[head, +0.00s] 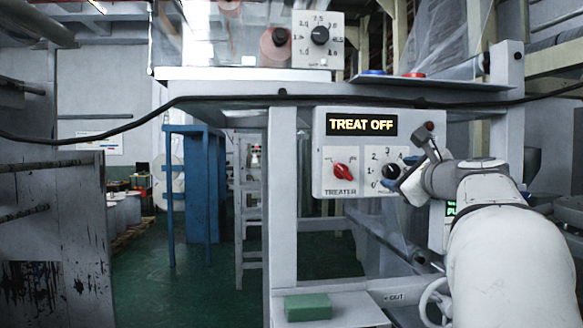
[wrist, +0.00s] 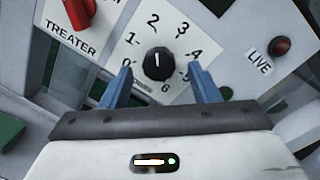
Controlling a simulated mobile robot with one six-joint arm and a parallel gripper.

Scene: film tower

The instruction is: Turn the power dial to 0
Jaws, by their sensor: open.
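The power dial (wrist: 157,63) is a round black knob on a white plate numbered 0 to 6. In the wrist view its short white mark points up, between the printed 2 and 3. In the head view the dial (head: 390,171) is partly covered by my gripper (head: 401,173). My gripper (wrist: 160,69) is open, with one blue finger on each side of the knob. Gaps show between the fingers and the knob in the wrist view. I cannot tell how far the fingertips are from the panel.
The red TREATER switch (head: 343,171) sits left of the dial on the same panel, below a lit TREAT OFF display (head: 362,124). A red LIVE lamp (wrist: 281,46) is nearby. Another dial (head: 319,36) is higher up. A green block (head: 308,307) lies on a ledge below.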

